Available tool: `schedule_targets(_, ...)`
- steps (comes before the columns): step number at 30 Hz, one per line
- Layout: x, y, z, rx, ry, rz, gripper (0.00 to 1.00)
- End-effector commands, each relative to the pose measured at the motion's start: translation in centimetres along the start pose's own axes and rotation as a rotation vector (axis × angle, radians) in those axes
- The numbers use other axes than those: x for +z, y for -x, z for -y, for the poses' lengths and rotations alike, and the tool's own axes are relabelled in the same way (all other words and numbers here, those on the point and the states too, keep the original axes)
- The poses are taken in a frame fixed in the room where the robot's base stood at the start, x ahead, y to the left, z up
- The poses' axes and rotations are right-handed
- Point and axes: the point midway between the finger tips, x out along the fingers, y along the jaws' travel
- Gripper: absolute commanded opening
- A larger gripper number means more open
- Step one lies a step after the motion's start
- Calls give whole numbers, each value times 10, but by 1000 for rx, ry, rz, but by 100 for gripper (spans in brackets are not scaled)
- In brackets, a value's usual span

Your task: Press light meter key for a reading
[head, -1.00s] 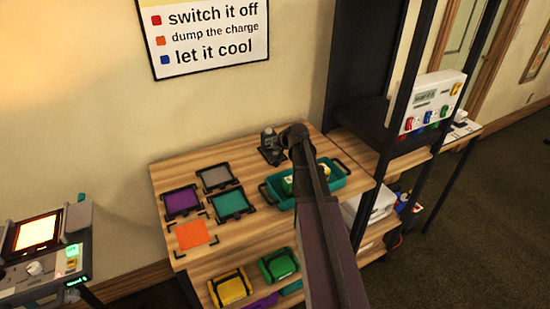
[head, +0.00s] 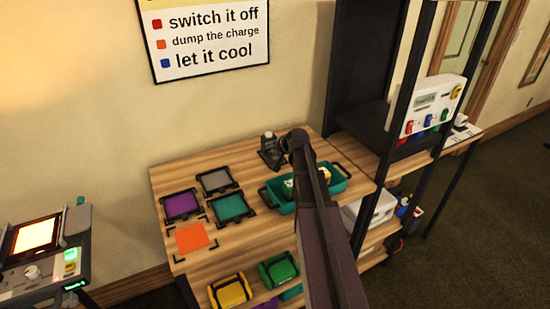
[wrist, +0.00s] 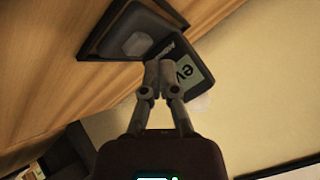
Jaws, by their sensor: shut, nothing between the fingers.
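The light meter (head: 270,158) is a small dark device with a pale dome at the back of the wooden bench. In the wrist view the light meter (wrist: 129,25) shows its dark base, a pale dome and a greenish screen (wrist: 194,73) reading "ev". My gripper (wrist: 165,68) is shut and empty, its fingertips together in front of the meter's face beside the screen. They cover part of that face, so I cannot make out the key or tell whether they touch it. In the head view my arm hides the fingertips.
A teal tray (head: 341,184) with items stands close to the meter, partly behind my arm. Purple (head: 181,205), grey and teal framed panels and an orange card (head: 191,238) lie to the left. A dark shelf frame with a white button box (head: 435,105) stands right.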

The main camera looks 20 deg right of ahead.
Motion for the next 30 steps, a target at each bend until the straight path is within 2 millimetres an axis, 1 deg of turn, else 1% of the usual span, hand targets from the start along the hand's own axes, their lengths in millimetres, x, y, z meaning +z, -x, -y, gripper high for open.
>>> schedule_targets(17, 0, 0, 0, 0, 0, 0, 0)
schedule_targets(30, 4, -6, -4, 0, 0, 0, 0)
